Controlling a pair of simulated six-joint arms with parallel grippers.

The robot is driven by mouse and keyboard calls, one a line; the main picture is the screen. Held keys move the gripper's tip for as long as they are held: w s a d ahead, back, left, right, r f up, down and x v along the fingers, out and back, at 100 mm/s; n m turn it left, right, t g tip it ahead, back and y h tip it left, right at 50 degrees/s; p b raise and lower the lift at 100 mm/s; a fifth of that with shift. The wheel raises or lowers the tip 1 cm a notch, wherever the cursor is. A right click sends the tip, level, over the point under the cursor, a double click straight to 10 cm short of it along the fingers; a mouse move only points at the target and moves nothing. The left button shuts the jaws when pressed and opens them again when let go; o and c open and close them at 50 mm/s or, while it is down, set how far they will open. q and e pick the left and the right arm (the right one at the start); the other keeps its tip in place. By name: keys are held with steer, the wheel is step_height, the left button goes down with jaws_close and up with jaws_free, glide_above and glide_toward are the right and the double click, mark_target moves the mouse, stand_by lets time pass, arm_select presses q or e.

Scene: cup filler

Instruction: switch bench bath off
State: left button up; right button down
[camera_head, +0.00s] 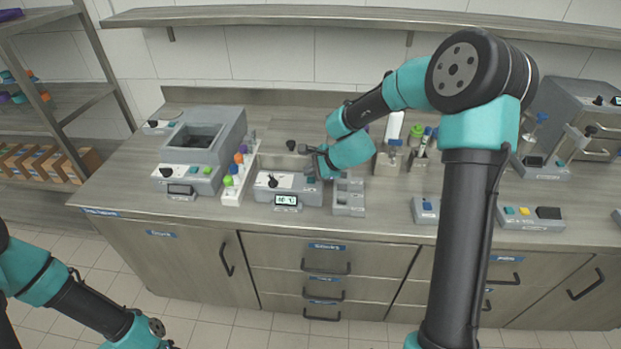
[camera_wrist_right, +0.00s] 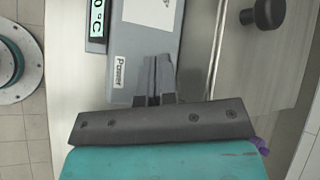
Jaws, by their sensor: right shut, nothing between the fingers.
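The bench bath (camera_head: 262,192) is a grey unit near the middle of the bench with a lit display (camera_head: 286,199) and a black knob (camera_head: 272,182) on its front panel. In the right wrist view its panel (camera_wrist_right: 135,45) carries a "Power" label (camera_wrist_right: 119,71), and the display (camera_wrist_right: 97,18) shows a °C reading. My right gripper (camera_head: 311,174) is shut and empty at the right end of this panel. In the wrist view its fingertips (camera_wrist_right: 158,66) lie beside the label; any switch under them is hidden, and contact cannot be told. My left gripper is out of view.
A grey instrument with a dark well (camera_head: 195,137) stands to the left, beside a white rack (camera_head: 231,193) with coloured caps. A small grey tray (camera_head: 349,207) sits close right of the bath. Another black knob (camera_head: 291,145) rises behind the panel.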

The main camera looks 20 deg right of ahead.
mark_target(311, 180)
steer(key=shift+f, duration=0.35)
steer(key=shift+f, duration=0.25)
stand_by(0.5)
steer(key=shift+r, duration=0.65)
steer(key=shift+r, duration=3.05)
